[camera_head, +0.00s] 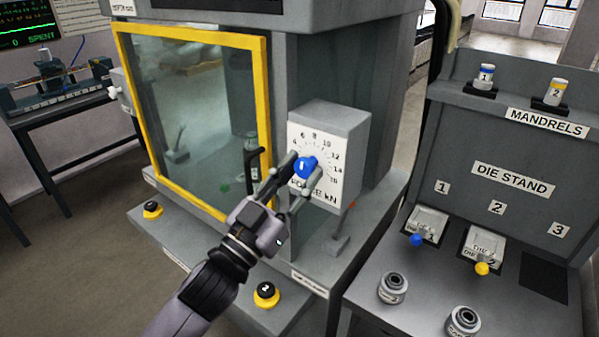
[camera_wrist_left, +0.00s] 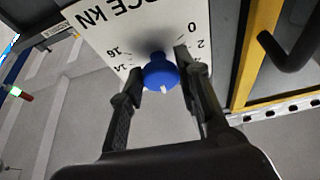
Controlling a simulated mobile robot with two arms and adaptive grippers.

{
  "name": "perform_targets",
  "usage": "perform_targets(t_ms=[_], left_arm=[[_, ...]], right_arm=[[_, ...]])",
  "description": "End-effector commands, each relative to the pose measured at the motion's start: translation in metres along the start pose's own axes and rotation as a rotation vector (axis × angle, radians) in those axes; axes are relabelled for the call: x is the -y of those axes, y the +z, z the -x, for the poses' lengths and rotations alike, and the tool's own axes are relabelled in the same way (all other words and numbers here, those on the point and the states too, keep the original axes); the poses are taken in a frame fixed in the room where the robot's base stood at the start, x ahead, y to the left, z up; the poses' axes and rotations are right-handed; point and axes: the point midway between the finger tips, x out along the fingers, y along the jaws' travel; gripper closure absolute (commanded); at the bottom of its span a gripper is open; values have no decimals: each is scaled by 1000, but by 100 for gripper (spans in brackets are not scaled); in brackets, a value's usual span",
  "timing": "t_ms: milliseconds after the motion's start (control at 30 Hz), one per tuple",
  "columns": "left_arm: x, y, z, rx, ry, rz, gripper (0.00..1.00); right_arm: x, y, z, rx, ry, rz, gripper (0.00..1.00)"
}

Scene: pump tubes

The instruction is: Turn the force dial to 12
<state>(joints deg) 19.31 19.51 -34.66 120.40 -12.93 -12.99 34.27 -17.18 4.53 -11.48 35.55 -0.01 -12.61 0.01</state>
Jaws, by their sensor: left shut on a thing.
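The force dial is a blue knob (camera_head: 305,168) on a white scale plate (camera_head: 328,148) marked in kN, on the front of a grey box on the press. My left gripper (camera_head: 291,178) reaches it from the lower left, with one finger on each side of the knob. In the left wrist view its fingers (camera_wrist_left: 160,75) are shut on the blue knob (camera_wrist_left: 161,73). A small white mark on the knob points toward the bottom of that view, away from the kN lettering. The exact number it meets is not readable. My right gripper is not in view.
A yellow-framed door (camera_head: 265,100) with a dark handle stands left of the dial box. Black-topped yellow buttons (camera_head: 266,293) sit on the front ledge. The die stand (camera_head: 510,185) stands to the right, with blue- and yellow-knobbed dies.

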Motion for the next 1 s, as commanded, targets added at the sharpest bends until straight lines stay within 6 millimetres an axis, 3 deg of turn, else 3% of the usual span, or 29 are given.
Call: perform_targets(t_ms=[1000], left_arm=[[7, -5, -2, 2, 321, -774, 97]], right_arm=[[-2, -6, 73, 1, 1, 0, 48]])
